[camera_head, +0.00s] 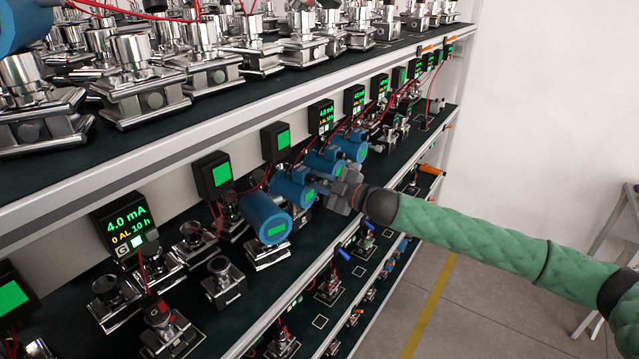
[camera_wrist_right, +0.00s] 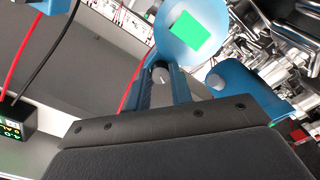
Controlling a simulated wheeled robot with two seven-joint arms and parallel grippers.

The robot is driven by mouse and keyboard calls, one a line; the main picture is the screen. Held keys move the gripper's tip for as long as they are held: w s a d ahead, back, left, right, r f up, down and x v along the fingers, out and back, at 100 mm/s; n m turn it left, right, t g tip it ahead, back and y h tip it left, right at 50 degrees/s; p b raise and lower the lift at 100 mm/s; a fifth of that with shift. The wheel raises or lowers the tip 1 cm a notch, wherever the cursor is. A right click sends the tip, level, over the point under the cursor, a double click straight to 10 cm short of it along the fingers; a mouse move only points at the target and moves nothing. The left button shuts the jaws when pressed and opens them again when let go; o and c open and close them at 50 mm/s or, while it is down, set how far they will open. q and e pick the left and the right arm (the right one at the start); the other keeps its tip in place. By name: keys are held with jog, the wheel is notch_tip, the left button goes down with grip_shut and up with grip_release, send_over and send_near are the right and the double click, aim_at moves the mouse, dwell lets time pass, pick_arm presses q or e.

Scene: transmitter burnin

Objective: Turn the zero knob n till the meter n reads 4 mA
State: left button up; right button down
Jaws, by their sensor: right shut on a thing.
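My right gripper (camera_head: 338,190) reaches in from the right to the row of blue transmitters on the middle shelf. In the right wrist view its two fingers (camera_wrist_right: 163,86) are shut on a small grey knob (camera_wrist_right: 161,73) with a light mark. The knob sits beside a blue transmitter (camera_wrist_right: 190,30) with a green display. Black meters stand behind the row; the nearest lit one (camera_head: 126,222) reads 4.0 mA. Another meter (camera_head: 321,115) also appears to read 4.0 mA. I cannot tell which is meter n. A meter at the wrist view's left edge (camera_wrist_right: 12,125) is cut off. My left gripper is out of view.
Other blue transmitters (camera_head: 267,217) stand close to the gripper. Red and black leads run to the meters. Metal fittings crowd the upper shelf (camera_head: 130,85) and the near part of the middle shelf.

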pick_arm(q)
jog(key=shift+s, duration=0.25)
pick_arm(e)
jog(key=shift+f, duration=0.1)
jog(key=c, duration=1.3)
grip_release()
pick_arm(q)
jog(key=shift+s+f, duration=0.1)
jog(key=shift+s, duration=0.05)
pick_arm(e)
jog(key=shift+o, duration=0.2)
jog(key=shift+d, duration=0.15)
jog(key=shift+s+d+b, duration=0.2)
jog(key=shift+b, duration=0.1)
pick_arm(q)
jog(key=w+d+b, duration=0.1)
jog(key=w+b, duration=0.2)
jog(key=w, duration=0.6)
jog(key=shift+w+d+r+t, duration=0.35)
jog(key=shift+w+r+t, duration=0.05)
pick_arm(e)
jog(key=v, duration=0.7)
